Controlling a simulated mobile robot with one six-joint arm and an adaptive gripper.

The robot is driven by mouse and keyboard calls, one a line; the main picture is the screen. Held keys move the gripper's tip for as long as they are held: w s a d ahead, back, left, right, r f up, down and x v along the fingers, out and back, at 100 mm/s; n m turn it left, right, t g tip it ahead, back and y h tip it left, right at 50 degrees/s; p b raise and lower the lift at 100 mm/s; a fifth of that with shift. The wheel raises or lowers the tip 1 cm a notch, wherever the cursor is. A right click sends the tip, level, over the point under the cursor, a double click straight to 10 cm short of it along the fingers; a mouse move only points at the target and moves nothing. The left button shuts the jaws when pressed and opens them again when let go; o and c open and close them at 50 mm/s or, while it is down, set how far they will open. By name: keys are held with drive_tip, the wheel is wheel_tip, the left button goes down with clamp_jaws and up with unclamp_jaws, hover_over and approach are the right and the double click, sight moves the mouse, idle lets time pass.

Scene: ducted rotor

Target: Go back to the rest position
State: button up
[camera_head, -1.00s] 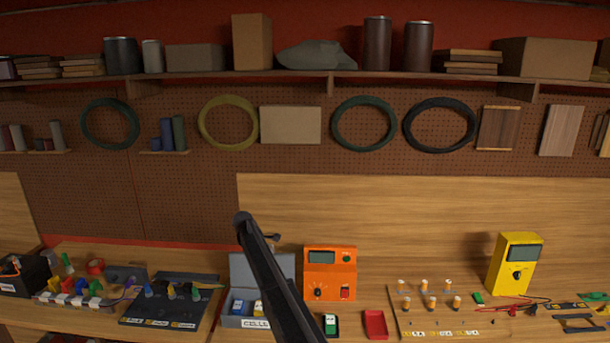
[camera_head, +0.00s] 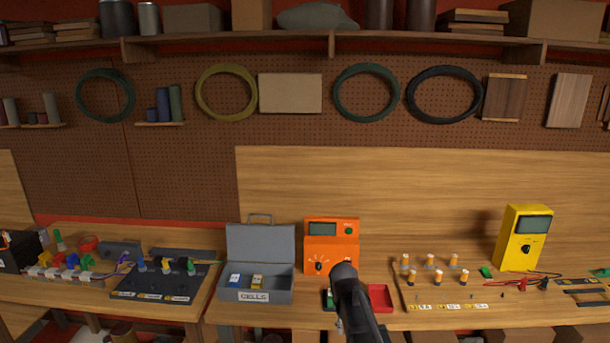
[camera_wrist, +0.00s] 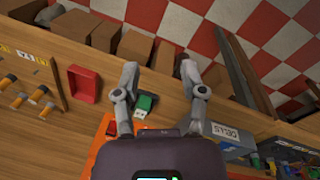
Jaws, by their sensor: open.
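My gripper (camera_wrist: 159,72) shows in the wrist view with its two fingers spread apart and nothing between them. Beyond the fingers lies the bench edge, with a green-and-white cell (camera_wrist: 144,105) on the bench between them. In the head view my arm rises from the bottom edge in front of the orange tester (camera_head: 331,242). It partly covers the small dark holder beside the red tray (camera_head: 380,297). My gripper's fingers cannot be made out in that view.
A grey cells box (camera_head: 262,262) stands open left of the tester. A yellow meter (camera_head: 524,238) is farther right. A shelf (camera_head: 300,38) runs above the pegboard. Cardboard boxes (camera_wrist: 135,46) sit below the bench.

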drive_tip(key=s+d+f+m+b, duration=0.2)
drive_tip(key=s+f, duration=0.1)
drive_tip(key=s, duration=0.4)
drive_tip(key=s+d+f+m+y+b, duration=0.1)
drive_tip(key=s+d+f+m+b, duration=0.1)
drive_tip(key=s, duration=0.5)
drive_tip(key=shift+s+d+f, duration=0.3)
drive_tip(key=shift+d+f, duration=0.1)
drive_tip(key=shift+f, duration=0.1)
